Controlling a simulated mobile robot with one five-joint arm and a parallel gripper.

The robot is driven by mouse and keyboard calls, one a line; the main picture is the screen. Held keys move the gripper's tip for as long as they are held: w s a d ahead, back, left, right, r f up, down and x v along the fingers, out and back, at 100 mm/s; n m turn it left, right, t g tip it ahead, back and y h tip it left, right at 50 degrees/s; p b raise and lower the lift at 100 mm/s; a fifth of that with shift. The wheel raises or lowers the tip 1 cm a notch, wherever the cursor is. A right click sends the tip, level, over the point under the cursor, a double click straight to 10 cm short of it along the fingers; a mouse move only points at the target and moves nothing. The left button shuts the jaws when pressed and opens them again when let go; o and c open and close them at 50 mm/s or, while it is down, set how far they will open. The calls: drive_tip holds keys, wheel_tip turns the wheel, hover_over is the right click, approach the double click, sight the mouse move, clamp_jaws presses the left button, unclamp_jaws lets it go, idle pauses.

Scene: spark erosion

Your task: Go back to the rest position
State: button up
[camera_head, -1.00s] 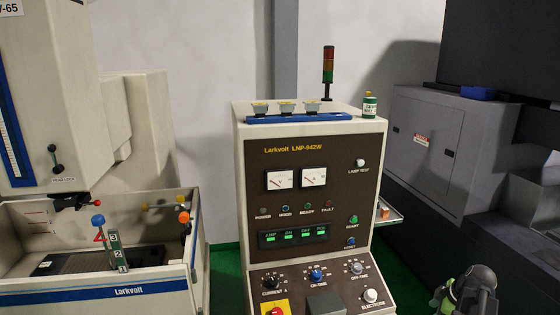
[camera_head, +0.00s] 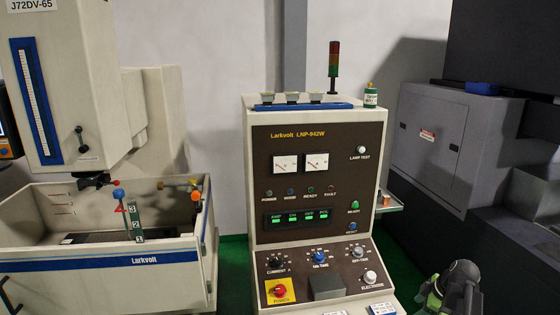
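A dark, rounded part of my arm with green pieces shows at the bottom right edge in the head view. My gripper (camera_head: 436,296) seems to be at its green end, low in front of the dark machine and right of the console. It is small and cut by the frame edge, so its fingers cannot be made out. I see nothing held in it. The Larkvolt control console (camera_head: 345,185) stands in the middle, apart from it in the picture.
The Larkvolt erosion machine's tank (camera_head: 40,270) is at the left. A dark grey machine (camera_head: 430,135) fills the right. A small shelf (camera_head: 388,204) with a copper-coloured block (camera_head: 386,200) sticks out beside the console. A green bottle (camera_head: 370,96) stands on the console top.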

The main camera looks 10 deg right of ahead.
drive_tip(key=w+a+f+n+g+b, duration=0.1)
drive_tip(key=w+a+f+b, duration=0.35)
drive_tip(key=a, duration=0.45)
drive_tip(key=w+a+f+n+y+b, duration=0.1)
drive_tip(key=w+a+f+n+b, duration=0.15)
drive_tip(key=a+f+b, duration=0.55)
drive_tip(key=w+a+f+n+g+b, duration=0.1)
drive_tip(key=w+a+f, duration=0.25)
drive_tip(key=a, duration=0.75)
drive_tip(key=s+a+f+m+g+b, duration=0.1)
drive_tip(key=a+f+b, duration=0.2)
drive_tip(key=a, duration=0.4)
drive_tip(key=a+f+m+b, duration=0.1)
drive_tip(key=a+f+b, duration=0.3)
drive_tip(key=a, duration=0.3)
drive_tip(key=s+m, duration=0.2)
drive_tip(key=m, duration=0.2)
drive_tip(key=s+a+m+g+h, duration=0.1)
drive_tip(key=m, duration=0.3)
drive_tip(key=s+f+m, duration=0.1)
drive_tip(key=s+m, duration=0.1)
drive_tip(key=m, duration=0.2)
drive_tip(key=shift+s+a+g+h+b, duration=0.3)
drive_tip(key=shift+h+b, duration=0.1)
